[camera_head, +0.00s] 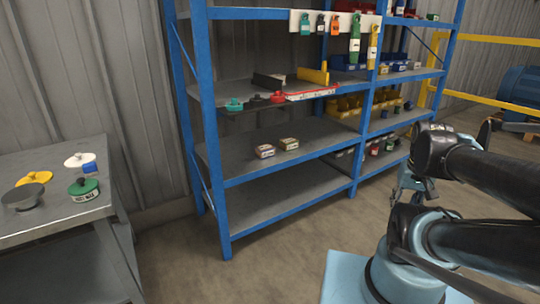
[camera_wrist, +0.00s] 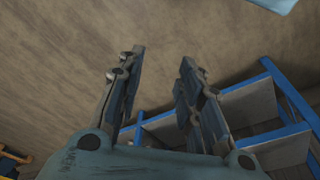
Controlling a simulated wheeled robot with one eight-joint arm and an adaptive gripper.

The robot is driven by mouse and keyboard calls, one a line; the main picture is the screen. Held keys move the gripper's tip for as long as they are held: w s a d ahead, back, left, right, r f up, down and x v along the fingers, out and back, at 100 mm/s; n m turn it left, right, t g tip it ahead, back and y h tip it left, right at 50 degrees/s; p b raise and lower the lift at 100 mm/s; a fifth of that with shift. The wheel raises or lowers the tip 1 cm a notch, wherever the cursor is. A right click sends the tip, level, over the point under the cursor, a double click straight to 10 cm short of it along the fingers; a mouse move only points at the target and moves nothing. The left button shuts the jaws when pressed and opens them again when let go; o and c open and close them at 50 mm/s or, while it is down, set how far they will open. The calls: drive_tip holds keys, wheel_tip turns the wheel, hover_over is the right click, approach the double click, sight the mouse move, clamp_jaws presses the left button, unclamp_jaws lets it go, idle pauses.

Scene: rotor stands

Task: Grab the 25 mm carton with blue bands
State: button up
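Two small cartons stand on the middle shelf of the blue rack in the head view. The left carton (camera_head: 264,151) has reddish sides and a pale top; the right carton (camera_head: 288,143) looks yellowish with a pale top. Both are too small to read a size, and I cannot make out blue bands on either. My gripper (camera_wrist: 162,55) is open and empty in the wrist view, its two fingers well apart. In the head view it is partly hidden by my arm, to the right of the cartons and apart from them.
The blue rack (camera_head: 225,217) holds tools and bins on its upper shelves. Several small cartons (camera_head: 390,145) sit further right on it. A grey table (camera_head: 60,229) with round coloured parts stands at left. Yellow rails (camera_head: 485,39) are at back right. The floor before the rack is clear.

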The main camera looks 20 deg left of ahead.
drive_tip(key=shift+o, duration=1.4)
drive_tip(key=o, duration=0.5)
drive_tip(key=shift+s+r, duration=0.3)
drive_tip(key=o, duration=0.8)
drive_tip(key=shift+w+a+r+n, duration=0.15)
drive_tip(key=shift+w+a+r, duration=0.1)
drive_tip(key=shift+w, duration=0.3)
drive_tip(key=shift+w+a+r+n, duration=0.15)
drive_tip(key=shift+w+a+r, duration=0.1)
drive_tip(key=shift+w, duration=0.25)
drive_tip(key=w+a+r+n+t+y, duration=0.25)
drive_tip(key=w+a, duration=0.75)
drive_tip(key=w, duration=0.5)
drive_tip(key=w+a+r+n+t+y, duration=0.1)
drive_tip(key=w+a+n+t+y, duration=0.15)
drive_tip(key=w+a, duration=1)
drive_tip(key=n+t+y, duration=0.2)
drive_tip(key=n+y, duration=0.2)
drive_tip(key=y, duration=0.1)
approach(265, 150)
drive_tip(key=x, duration=0.4)
drive_tip(key=d+x, duration=0.1)
drive_tip(key=x, duration=0.4)
drive_tip(key=w+x, duration=0.1)
drive_tip(key=x, duration=0.4)
drive_tip(key=shift+w+d+f, duration=0.2)
drive_tip(key=shift+f, duration=0.2)
